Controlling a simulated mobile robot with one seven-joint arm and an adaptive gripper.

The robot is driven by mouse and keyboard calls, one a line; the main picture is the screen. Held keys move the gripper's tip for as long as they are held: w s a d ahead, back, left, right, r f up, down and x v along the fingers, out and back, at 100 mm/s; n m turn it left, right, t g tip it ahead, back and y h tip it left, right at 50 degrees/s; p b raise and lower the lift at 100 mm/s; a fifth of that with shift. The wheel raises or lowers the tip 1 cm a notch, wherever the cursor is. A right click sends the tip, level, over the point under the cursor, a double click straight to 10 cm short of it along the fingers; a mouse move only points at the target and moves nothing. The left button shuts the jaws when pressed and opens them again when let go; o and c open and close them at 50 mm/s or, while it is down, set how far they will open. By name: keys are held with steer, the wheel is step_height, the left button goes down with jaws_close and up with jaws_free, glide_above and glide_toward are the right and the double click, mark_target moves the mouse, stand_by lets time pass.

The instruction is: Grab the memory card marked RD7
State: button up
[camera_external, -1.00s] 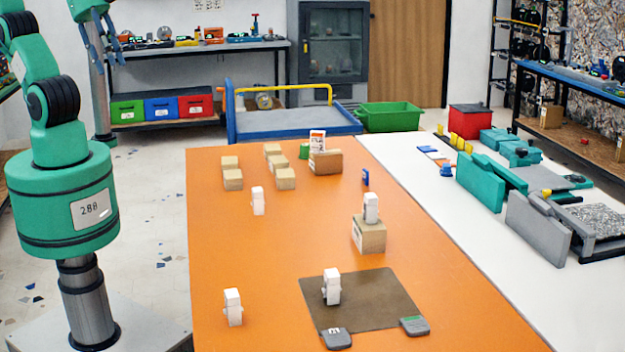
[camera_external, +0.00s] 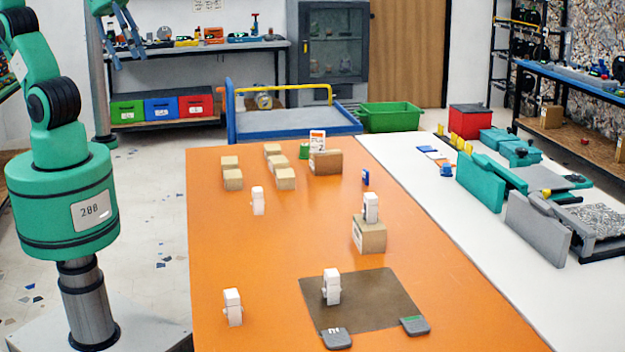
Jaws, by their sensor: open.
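No marking RD7 can be read in this view, so I cannot tell which thing is the memory card. Two small dark grey flat pieces, one (camera_external: 337,339) with a pale mark and one (camera_external: 415,326) with a green strip, lie at the front edge of a brown mat (camera_external: 375,292) on the orange table. A small blue piece (camera_external: 365,177) stands further back. My gripper (camera_external: 126,48) is at the top left, open and empty, its fingers pointing down, left of the table and well away from these pieces.
White upright blocks stand on the orange table (camera_external: 240,250), one (camera_external: 331,287) on the mat and one (camera_external: 371,207) on a cardboard box (camera_external: 369,235). Several small boxes (camera_external: 285,178) stand at the back. The table's middle is largely clear.

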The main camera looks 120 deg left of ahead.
steer(key=w+a+f+n+g+y+b, duration=0.15)
steer(key=w+a+f, duration=0.25)
steer(key=w+a, duration=0.9)
steer(key=w+a+f+n+y+b, duration=0.1)
steer(key=w+a+f+n, duration=0.25)
steer(key=w+a, duration=0.95)
steer(key=n+g+b, duration=0.1)
steer(key=n+b, duration=0.2)
steer(key=n, duration=0.1)
glide_above(364, 171)
steer(key=s+d, duration=0.4)
step_height(364, 171, down, 27)
steer(key=shift+w+a+f+y, duration=0.1)
steer(key=shift+w+y, duration=0.15)
steer(key=shift+y, duration=0.1)
steer(key=shift+f, duration=0.15)
steer(key=b+x, duration=0.1)
steer(key=x, duration=0.7)
steer(key=shift+s, duration=0.1)
steer(key=shift+f, duration=0.2)
